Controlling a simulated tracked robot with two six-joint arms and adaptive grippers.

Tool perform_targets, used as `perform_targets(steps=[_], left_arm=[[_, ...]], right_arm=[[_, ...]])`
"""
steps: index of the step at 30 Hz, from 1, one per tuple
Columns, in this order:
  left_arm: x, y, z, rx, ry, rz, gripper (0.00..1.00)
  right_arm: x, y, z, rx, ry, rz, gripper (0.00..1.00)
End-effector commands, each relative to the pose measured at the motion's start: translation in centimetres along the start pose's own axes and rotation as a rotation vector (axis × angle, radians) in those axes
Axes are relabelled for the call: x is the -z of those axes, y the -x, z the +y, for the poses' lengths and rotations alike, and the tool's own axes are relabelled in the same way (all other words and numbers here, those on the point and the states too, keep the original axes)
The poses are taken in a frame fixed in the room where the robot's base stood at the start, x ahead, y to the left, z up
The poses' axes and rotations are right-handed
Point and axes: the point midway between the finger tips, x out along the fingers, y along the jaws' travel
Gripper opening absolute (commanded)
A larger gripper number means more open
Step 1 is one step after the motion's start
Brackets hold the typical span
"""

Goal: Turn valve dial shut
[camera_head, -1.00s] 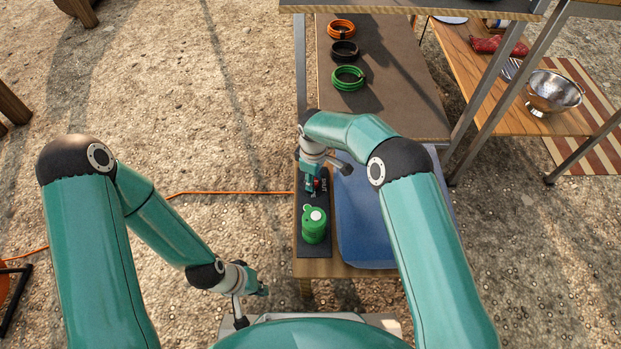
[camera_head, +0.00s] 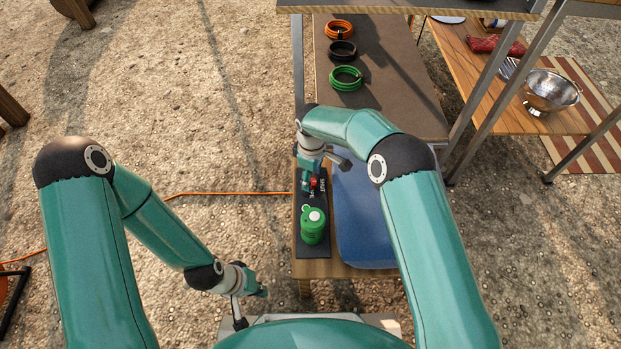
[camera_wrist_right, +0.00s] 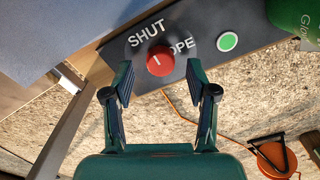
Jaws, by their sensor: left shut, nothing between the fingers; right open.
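The valve dial is a round red knob (camera_wrist_right: 160,60) with a white mark, on a dark panel (camera_wrist_right: 262,42) lettered SHUT and OPE, the rest of that word cut off or hidden. The mark lies between the two words, its exact setting hard to tell. In the head view the dial (camera_head: 314,183) shows small, just below my right gripper (camera_head: 310,180). In the right wrist view my right gripper (camera_wrist_right: 159,82) is open, its fingers on either side of the dial's line and apparently short of it, not touching. My left gripper (camera_head: 262,292) is shut and empty, low beside the table.
A round green-and-white button (camera_wrist_right: 228,42) sits beside the dial. A blue pad (camera_head: 362,225) lies right of the panel. Coiled hoses (camera_head: 346,78) lie further back. An orange cable (camera_head: 230,193) crosses the ground.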

Motion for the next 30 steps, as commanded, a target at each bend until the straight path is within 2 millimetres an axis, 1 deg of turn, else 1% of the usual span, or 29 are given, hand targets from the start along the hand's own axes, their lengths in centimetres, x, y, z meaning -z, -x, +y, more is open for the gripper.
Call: perform_targets(steps=[1, 9, 12, 15, 21, 30], left_arm=[[0.0, 0.0, 0.0, 0.000, 0.000, 0.000, 0.00], [0.0, 0.0, 0.0, 0.000, 0.000, 0.000, 0.00], [0.0, 0.0, 0.0, 0.000, 0.000, 0.000, 0.00], [0.0, 0.0, 0.0, 0.000, 0.000, 0.000, 0.00], [0.0, 0.0, 0.0, 0.000, 0.000, 0.000, 0.00], [0.0, -0.1, 0.0, 0.000, 0.000, 0.000, 0.00]], right_arm=[[0.1, 1.0, 0.0, -0.003, 0.001, 0.003, 0.58], [0.1, 6.4, 0.1, -0.003, 0.000, 0.004, 0.58], [0.1, 8.0, 0.0, -0.002, 0.000, 0.003, 0.58], [0.1, 9.2, 0.1, -0.001, -0.001, 0.003, 0.58], [0.1, 10.1, 0.0, 0.001, 0.000, 0.002, 0.58], [0.1, 10.1, 0.0, 0.001, 0.000, 0.001, 0.58]])
